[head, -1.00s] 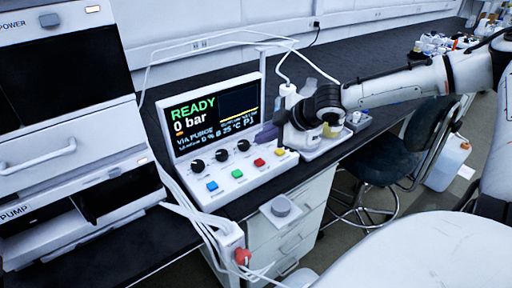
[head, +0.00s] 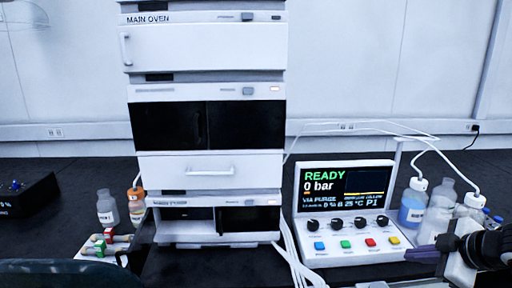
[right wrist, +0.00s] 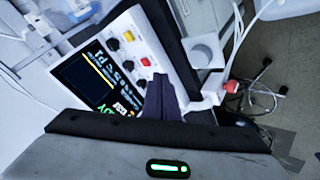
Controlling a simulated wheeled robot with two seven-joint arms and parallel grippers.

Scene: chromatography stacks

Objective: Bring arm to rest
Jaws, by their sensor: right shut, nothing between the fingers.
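My right gripper (head: 420,254) comes in at the lower right of the head view, with its arm cut off by the right edge. Its purple-grey fingers are closed together and empty, pointing left in front of the control unit (head: 345,251). In the right wrist view the shut fingers (right wrist: 162,98) stand in front of the control unit's panel (right wrist: 148,73). I cannot tell the exact gap, but no contact shows. The control unit's screen reads READY, 0 bar. My left gripper is not in view.
The instrument stack (head: 206,172) labelled MAIN OVEN stands left of the control unit. Bottles, one with blue liquid (head: 412,208), stand behind my right gripper with thin tubes. Dark bench (head: 70,185) is partly clear.

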